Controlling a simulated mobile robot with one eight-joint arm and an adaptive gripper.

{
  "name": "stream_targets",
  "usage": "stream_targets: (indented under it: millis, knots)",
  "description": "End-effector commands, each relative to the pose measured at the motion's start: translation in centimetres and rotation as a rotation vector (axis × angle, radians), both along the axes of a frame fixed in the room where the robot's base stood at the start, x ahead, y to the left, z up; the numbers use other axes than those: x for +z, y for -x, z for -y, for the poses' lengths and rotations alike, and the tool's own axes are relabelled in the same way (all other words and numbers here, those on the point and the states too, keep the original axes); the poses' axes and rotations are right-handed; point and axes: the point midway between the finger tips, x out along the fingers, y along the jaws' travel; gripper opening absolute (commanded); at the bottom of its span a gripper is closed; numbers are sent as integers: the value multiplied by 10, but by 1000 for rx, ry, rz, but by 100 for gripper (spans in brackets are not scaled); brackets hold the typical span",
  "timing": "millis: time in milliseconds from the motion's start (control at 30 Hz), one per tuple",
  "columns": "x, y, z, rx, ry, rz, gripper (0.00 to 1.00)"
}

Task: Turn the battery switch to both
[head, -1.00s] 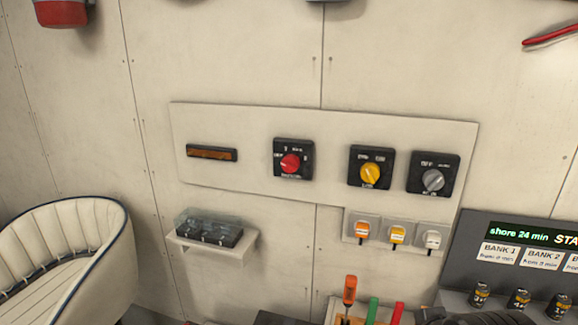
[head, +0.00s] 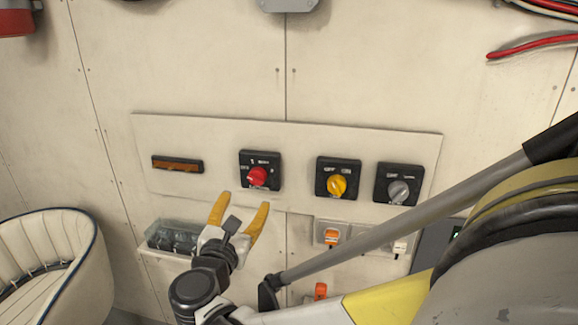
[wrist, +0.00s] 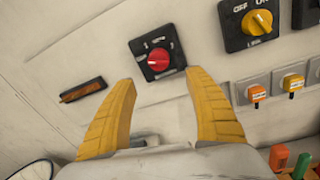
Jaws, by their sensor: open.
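The battery switch is taken to be the black square plate with a red knob (head: 258,176) on the white wall panel; its small lettering is too blurred to read fully. In the wrist view the red knob (wrist: 158,59) shows ahead, between and beyond the fingertips. My gripper (head: 241,200) has two yellow fingers spread open, empty, just below and in front of the red-knob switch, not visibly touching it. To the right are a yellow-knob switch (head: 337,185) and a grey-knob switch (head: 398,190).
A brown-orange display strip (head: 178,164) is left of the red knob. A small shelf with a clear-lidded box (head: 170,238) is below left. Sockets with an orange plug (head: 331,236) sit below right. A white seat (head: 45,262) stands at left. My arm covers the right side.

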Motion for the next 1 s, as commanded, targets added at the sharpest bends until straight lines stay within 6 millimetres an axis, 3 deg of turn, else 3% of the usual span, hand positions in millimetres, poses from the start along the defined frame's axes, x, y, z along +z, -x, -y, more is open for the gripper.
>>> stream_targets:
  millis: [167,400,600,1000]
  knots:
    - [0,-18,-1,1,15,7,62]
    - [0,-67,3,0,11,6,62]
    - [1,-96,4,2,10,6,62]
    - [1,-107,5,3,9,5,62]
